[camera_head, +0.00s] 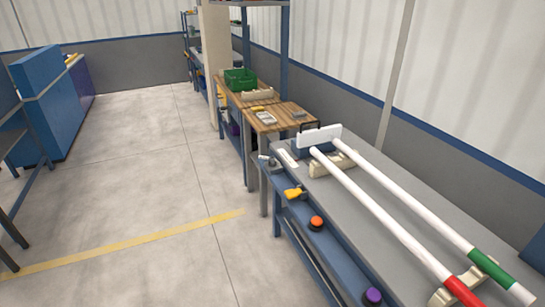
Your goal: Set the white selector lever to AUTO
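I cannot make out for certain a white selector lever or an AUTO mark. The grey bench (345,203) at the right has controls along its front side: a yellow handle-like part (294,193), an orange round button (316,222) and a purple round knob (372,296). A small pale part (266,159) sits at the bench's far left corner, too small to identify. A white plate (318,136) stands upright on the bench at the pipes' far ends. Neither of my grippers is in view.
Two white pipes, one with a red band (433,264) and one with a green band (484,262), lie along the bench on cream supports (333,165). A wooden table (283,117) with a green crate (240,80) stands beyond. Open floor (150,190) lies left of the bench.

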